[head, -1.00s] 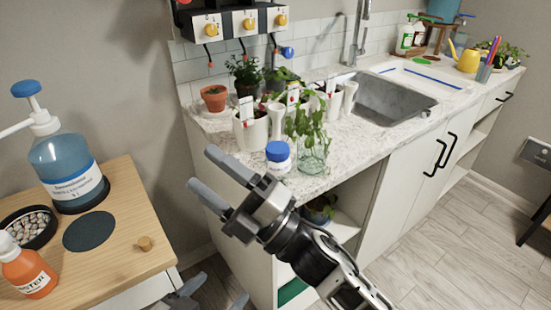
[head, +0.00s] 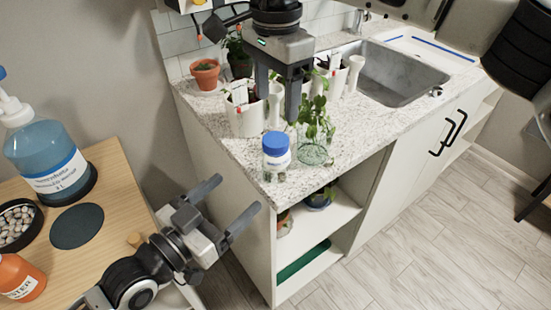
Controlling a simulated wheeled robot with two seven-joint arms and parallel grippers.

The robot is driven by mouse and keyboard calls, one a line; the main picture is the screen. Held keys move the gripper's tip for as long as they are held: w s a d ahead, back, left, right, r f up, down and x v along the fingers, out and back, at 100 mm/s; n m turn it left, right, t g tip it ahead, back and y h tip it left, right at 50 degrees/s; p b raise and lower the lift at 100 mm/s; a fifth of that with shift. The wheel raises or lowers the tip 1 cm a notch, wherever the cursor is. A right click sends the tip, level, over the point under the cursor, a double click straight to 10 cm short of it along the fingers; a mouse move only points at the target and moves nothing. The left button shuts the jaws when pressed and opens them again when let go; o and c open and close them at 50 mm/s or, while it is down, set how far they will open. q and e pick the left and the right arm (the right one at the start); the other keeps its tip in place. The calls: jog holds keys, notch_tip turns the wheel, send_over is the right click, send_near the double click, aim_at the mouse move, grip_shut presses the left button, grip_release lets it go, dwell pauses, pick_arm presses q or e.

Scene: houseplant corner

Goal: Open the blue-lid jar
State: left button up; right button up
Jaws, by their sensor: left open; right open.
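The jar (head: 277,166) has a clear-white body and a blue lid (head: 276,143). It stands upright on the speckled counter near its front left corner, with the lid on. My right gripper (head: 284,121) reaches down from above, open, with its fingertips just above the lid in the picture; I cannot tell the exact gap. My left gripper (head: 238,194) is open and empty, in front of the counter's left end, lower left of the jar and apart from it.
Leafy cuttings in a glass (head: 313,152) stand close to the jar's right. White pots (head: 245,118) and a terracotta pot (head: 205,75) stand behind. A wooden table (head: 115,180) at left holds a blue pump bottle (head: 46,160) and an orange bottle (head: 20,278).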

aim_at(282, 153)
pick_arm(q)
jog(key=x, duration=1.5)
